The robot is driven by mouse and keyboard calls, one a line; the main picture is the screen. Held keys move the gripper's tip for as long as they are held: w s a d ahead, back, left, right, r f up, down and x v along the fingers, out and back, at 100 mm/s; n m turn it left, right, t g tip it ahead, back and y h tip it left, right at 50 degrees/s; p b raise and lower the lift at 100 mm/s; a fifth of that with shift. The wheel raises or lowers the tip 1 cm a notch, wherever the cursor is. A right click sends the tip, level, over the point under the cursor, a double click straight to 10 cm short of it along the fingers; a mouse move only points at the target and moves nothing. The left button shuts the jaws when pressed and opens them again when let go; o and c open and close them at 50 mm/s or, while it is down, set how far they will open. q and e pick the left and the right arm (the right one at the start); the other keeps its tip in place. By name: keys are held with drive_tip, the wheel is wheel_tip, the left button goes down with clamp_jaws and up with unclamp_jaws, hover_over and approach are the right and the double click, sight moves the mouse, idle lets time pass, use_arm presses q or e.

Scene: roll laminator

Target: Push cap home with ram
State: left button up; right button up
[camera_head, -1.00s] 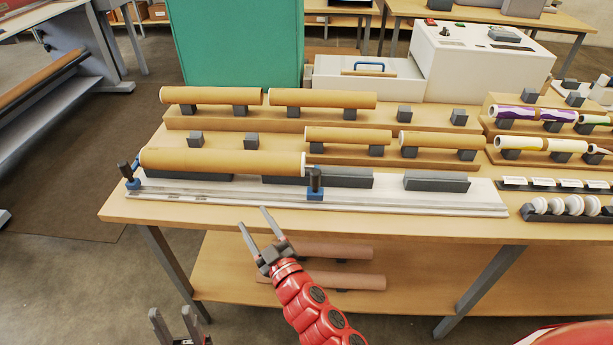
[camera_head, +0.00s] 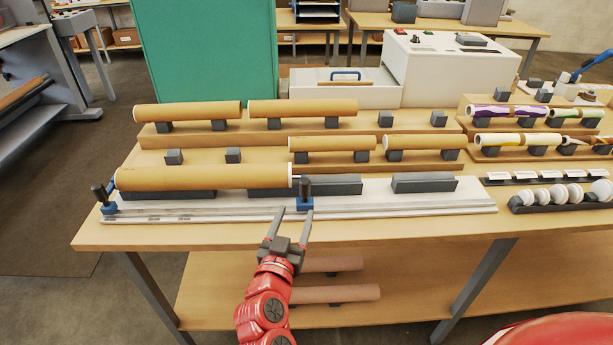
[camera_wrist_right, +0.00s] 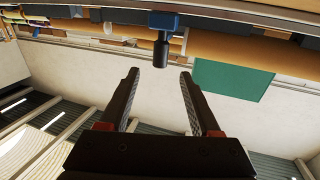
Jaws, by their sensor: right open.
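A long tan tube (camera_head: 200,178) lies on dark grey supports on the pale metal bed of a fixture (camera_head: 400,202). A ram with a black handle (camera_head: 305,187) on a blue block stands at the tube's right end, and a thin rod reaches toward that end. The tube's end shows white there; whether this is a cap is too small to tell. My right gripper (camera_head: 293,216) is open and empty, its fingers pointing at the ram from the front. In the right wrist view, the black handle (camera_wrist_right: 161,52) shows just beyond and between the open fingertips (camera_wrist_right: 159,75). My left gripper is out of view.
A second black handle on a blue block (camera_head: 104,197) stands at the fixture's left end. Several tan tubes (camera_head: 303,108) rest on raised racks behind. White discs (camera_head: 560,194) sit in a rack at right. The table's front edge (camera_head: 400,236) is clear.

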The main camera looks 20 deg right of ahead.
sight(308, 178)
drive_tip(key=p+x, duration=0.3)
drive_tip(key=x, duration=1)
drive_tip(key=shift+w+d, duration=0.1)
drive_tip(key=shift+w, duration=0.15)
clamp_jaws()
